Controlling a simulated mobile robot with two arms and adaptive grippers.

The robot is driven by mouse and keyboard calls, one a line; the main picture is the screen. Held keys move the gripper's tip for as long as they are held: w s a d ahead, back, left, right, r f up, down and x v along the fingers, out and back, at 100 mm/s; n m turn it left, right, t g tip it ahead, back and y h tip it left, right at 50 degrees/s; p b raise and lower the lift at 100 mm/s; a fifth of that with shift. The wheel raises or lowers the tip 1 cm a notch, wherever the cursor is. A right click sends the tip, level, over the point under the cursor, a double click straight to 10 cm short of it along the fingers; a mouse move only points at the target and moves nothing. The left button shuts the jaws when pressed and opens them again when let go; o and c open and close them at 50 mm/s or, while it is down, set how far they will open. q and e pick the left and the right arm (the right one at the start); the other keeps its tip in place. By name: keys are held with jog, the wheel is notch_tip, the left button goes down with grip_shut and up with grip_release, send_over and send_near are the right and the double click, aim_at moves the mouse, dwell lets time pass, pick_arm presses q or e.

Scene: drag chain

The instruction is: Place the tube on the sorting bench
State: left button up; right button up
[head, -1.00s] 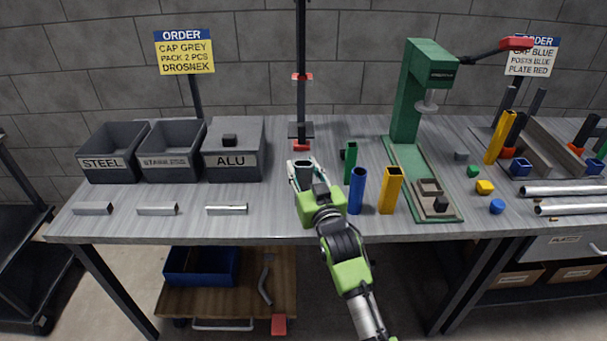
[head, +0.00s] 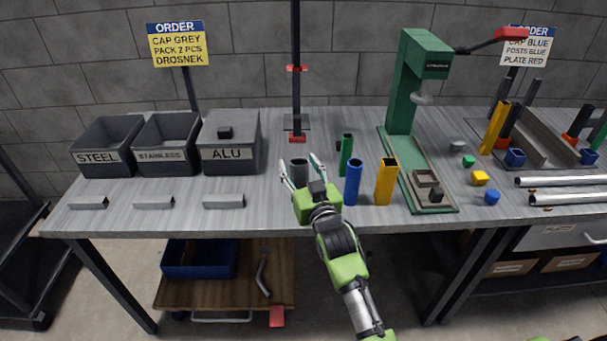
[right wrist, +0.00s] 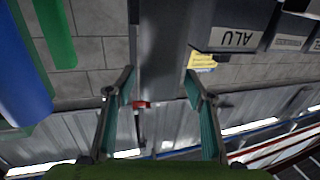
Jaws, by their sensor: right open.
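A dark grey tube (head: 299,170) stands upright on the bench (head: 265,212), left of a blue tube (head: 353,183). My right gripper (head: 302,168) is open, with its fingers spread on either side of the grey tube and apart from it. In the right wrist view the grey tube (right wrist: 165,50) shows beyond the open fingertips (right wrist: 158,85). The tube's lower end is partly hidden by the gripper in the head view. My left gripper is not in view.
A green tube (head: 346,155) and a yellow tube (head: 386,182) stand close on the right. A green press (head: 405,90) is beyond them. The ALU bin (head: 230,155) is to the left. A black post (head: 297,90) rises behind. The front left bench area is mostly clear.

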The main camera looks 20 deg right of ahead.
jog(key=s, duration=1.2)
jog(key=shift+b, duration=0.4)
jog(key=shift+a, duration=0.1)
